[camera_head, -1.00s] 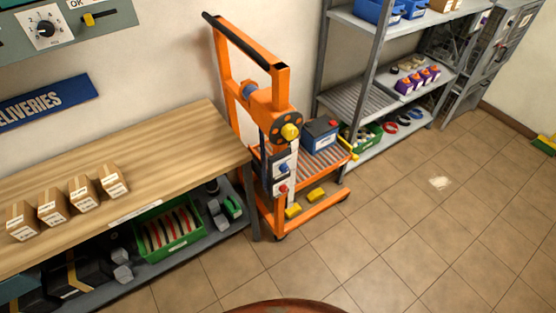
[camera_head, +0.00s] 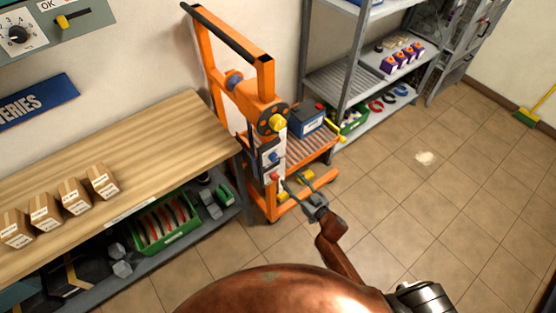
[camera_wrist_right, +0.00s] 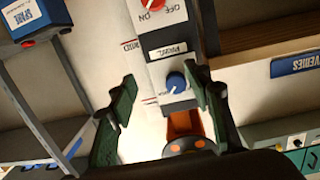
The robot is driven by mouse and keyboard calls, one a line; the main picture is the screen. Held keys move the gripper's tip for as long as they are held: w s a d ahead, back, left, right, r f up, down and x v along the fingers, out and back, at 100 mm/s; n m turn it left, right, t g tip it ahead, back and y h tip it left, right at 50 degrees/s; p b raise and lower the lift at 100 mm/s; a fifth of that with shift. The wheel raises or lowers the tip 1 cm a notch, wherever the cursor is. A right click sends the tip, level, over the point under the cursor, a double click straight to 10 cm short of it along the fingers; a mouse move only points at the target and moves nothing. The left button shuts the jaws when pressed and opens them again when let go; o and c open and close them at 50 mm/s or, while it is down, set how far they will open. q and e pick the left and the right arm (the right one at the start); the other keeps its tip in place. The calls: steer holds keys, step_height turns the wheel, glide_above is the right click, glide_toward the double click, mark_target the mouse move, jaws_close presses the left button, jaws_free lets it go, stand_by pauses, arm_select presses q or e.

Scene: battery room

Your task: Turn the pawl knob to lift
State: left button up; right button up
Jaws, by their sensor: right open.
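The pawl knob is the blue knob (camera_head: 273,157) on the grey control panel of the orange lift truck (camera_head: 239,85). In the right wrist view the blue knob (camera_wrist_right: 175,82) sits by a label that reads PAWL, with a white pointer mark on it. My right gripper (camera_head: 297,185) is open, in front of the lower part of the panel in the head view. In the wrist view its two dark green fingers (camera_wrist_right: 165,80) stand apart on either side of the knob's image. Contact with the knob is not visible. My left gripper is not in view.
A red on/off knob (camera_head: 273,176) is beside the blue knob on the panel. A wooden bench (camera_head: 150,140) with small boxes stands left, grey shelving (camera_head: 340,83) behind right. Tiled floor is free at right.

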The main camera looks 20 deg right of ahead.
steer(key=y, duration=0.1)
glide_toward(275, 159)
steer(key=w, duration=0.1)
steer(key=shift+n+t, duration=0.3)
steer(key=shift+t, duration=0.1)
steer(key=x, duration=0.3)
steer(key=b+x, duration=0.1)
steer(key=x, duration=0.2)
steer(key=shift+w+a+f, duration=0.2)
steer(key=shift+w+a, duration=0.2)
steer(key=shift+w, duration=0.35)
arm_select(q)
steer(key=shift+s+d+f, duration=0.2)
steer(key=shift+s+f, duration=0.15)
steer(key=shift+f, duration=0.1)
arm_select(e)
steer(key=c, duration=1.1)
